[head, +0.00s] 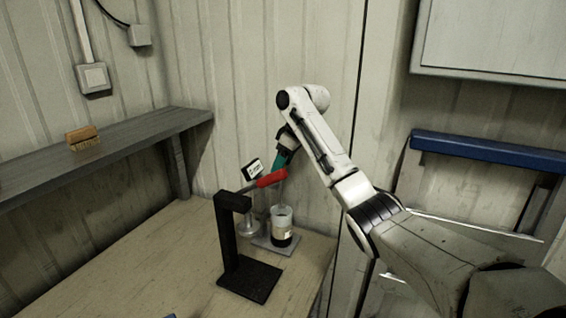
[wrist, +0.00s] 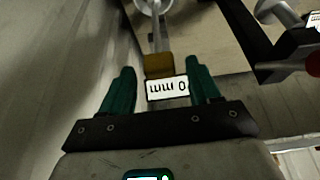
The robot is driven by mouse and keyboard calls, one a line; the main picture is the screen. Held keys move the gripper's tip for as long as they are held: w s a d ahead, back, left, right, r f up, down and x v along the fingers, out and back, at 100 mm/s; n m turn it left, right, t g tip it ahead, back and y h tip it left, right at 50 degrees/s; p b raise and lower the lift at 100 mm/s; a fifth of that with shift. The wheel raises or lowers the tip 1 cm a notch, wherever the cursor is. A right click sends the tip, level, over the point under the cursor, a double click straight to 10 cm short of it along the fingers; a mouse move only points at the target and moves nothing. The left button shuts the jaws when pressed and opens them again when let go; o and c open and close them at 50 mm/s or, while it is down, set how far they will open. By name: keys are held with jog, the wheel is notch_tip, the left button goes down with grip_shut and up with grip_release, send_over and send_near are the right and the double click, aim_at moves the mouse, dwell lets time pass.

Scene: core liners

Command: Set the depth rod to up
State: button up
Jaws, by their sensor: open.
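A grey rod (wrist: 157,38) runs from the block toward a round pale thing at the top edge. I take this for the depth rod. Contact between fingers and block cannot be told. In the head view, my gripper (head: 278,166) is above a red piece (head: 271,179), beside a tilted white label (head: 252,169). A thin upright piece (head: 282,194) enters a clear cup (head: 282,212).
A black stand (head: 232,240) with a flat base is on the wooden table (head: 130,250), close to the cup with dark contents. A shelf (head: 120,142) with a brush (head: 82,137) is at the left. Corrugated walls close off the back. The table's front left is mostly clear.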

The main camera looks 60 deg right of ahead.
jog(key=v, duration=1)
jog(key=shift+r, duration=0.35)
jog(key=shift+s, duration=0.15)
